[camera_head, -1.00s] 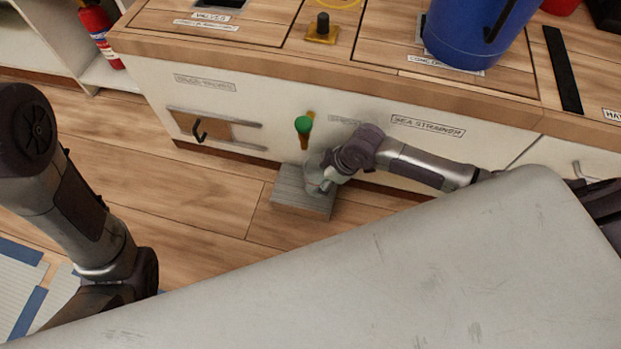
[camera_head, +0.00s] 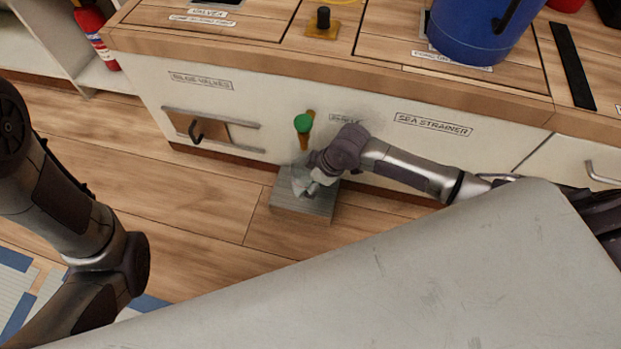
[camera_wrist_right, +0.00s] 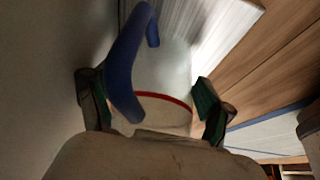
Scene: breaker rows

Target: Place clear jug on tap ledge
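The tap ledge (camera_head: 300,205) is a grey block standing out at the foot of the cabinet front, under a green-knobbed tap (camera_head: 303,124). The clear jug (camera_head: 302,180) shows faintly over the ledge in the head view. The right wrist view shows the jug (camera_wrist_right: 165,75) with its blue handle and red ring. My right gripper (camera_wrist_right: 155,103) has its fingers on both sides of the jug, apparently shut on it, with the left finger by the handle. I cannot tell whether the jug touches the ledge. My left gripper is out of view; only its arm shows.
A blue bucket (camera_head: 480,30) stands on the counter above. A fire extinguisher (camera_head: 95,38) is at the far left. The wooden floor left of the ledge is clear.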

